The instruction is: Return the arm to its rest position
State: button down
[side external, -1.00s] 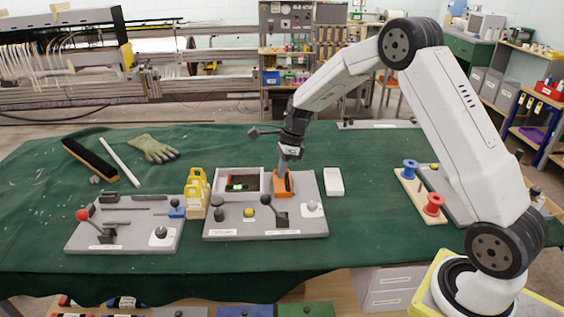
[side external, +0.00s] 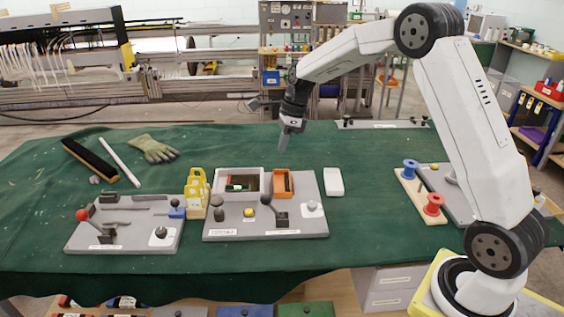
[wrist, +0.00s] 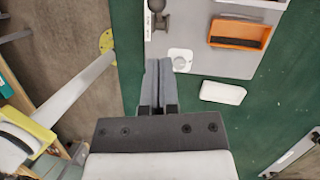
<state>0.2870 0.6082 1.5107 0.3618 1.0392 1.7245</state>
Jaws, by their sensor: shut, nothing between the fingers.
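My gripper (side external: 285,155) hangs above the green table, just behind and above the orange tray, with nothing held. In the wrist view its fingers (wrist: 159,75) are together. The orange tray (side external: 283,183) sits on the grey middle board (side external: 225,230), beside a white-walled box (side external: 220,184) with a small green and white item inside. The orange tray also shows in the wrist view (wrist: 240,34), empty as far as I can see.
A white block (side external: 333,182) lies right of the board. Red and blue spools (side external: 433,204) stand on a wooden base further right. A left board (side external: 125,235) has a red-knobbed lever. A glove (side external: 153,149) lies behind. The air around my gripper is clear.

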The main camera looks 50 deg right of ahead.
jog(key=shift+s, duration=0.1)
jog(key=s+a+f+n+h, duration=0.1)
jog(key=s+a+n, duration=0.2)
jog(key=s+n, duration=0.4)
jog(key=s+a+f+n+t+h, duration=0.1)
jog(key=s+a+f+n, duration=0.1)
jog(key=s+n, duration=0.6)
jog(key=s+a+f+n+h, duration=0.1)
jog(key=s+a+n, duration=0.3)
jog(key=s+n, duration=0.3)
jog(key=n, duration=0.3)
jog(key=shift+s+a+f, duration=0.2)
jog(key=shift+s+f, duration=0.1)
jog(key=shift+f, duration=0.1)
